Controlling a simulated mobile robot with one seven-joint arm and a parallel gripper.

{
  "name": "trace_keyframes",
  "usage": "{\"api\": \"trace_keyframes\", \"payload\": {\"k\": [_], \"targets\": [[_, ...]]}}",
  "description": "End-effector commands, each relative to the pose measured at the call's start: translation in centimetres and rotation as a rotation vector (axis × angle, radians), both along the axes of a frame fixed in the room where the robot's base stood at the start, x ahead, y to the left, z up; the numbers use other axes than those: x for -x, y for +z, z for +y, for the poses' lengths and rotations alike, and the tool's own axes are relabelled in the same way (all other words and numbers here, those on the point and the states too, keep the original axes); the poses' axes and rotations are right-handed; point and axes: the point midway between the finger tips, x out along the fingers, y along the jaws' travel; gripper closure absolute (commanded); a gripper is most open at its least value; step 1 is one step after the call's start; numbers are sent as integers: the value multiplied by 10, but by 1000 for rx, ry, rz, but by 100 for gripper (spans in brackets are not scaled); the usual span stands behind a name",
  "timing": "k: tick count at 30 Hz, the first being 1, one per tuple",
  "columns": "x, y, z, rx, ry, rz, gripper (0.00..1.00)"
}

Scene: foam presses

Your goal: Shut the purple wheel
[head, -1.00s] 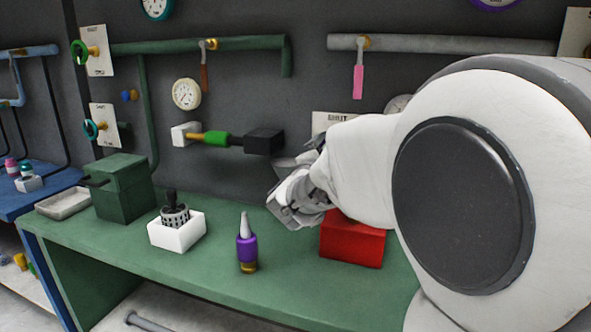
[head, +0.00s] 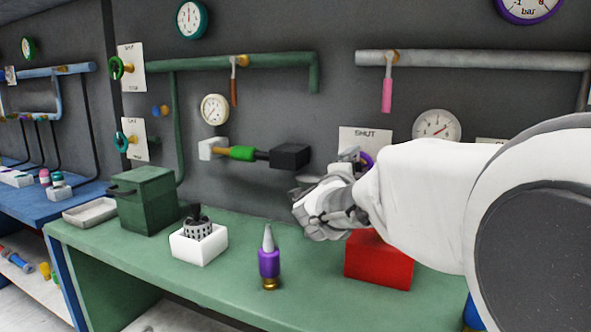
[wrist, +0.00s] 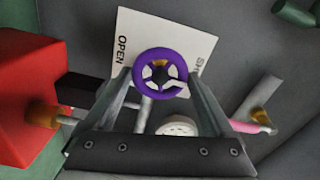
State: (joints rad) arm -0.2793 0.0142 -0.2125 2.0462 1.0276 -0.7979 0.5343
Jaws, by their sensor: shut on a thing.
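The purple wheel (wrist: 160,91) is a small handwheel with a yellowish hub, on the wall in front of a white plate (wrist: 136,32) marked OPEN on one side, with a partly covered word on the other. My gripper (wrist: 160,77) has one finger on each side of the wheel, closed on its rim. In the head view my gripper (head: 350,162) is at the wall above the red box. Only a sliver of the purple wheel (head: 367,158) shows there, and the plate (head: 362,133) shows SHUT at its top.
A red box (head: 379,268) stands on the green bench (head: 225,285) under my arm. A purple bottle (head: 269,263), a white holder (head: 198,246) and a dark green box (head: 146,201) stand to the left. A pink-handled lever (head: 387,95) hangs from the grey pipe above.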

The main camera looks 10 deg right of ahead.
Motion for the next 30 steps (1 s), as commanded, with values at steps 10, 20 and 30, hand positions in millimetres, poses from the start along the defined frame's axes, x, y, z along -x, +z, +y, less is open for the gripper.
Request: {"api": "trace_keyframes", "payload": {"k": [10,20,30], "targets": [[0,0,0,-3,1,-1,0],[28,2,20,-3,4,0,0],[98,3,67,-3,5,-1,0]]}}
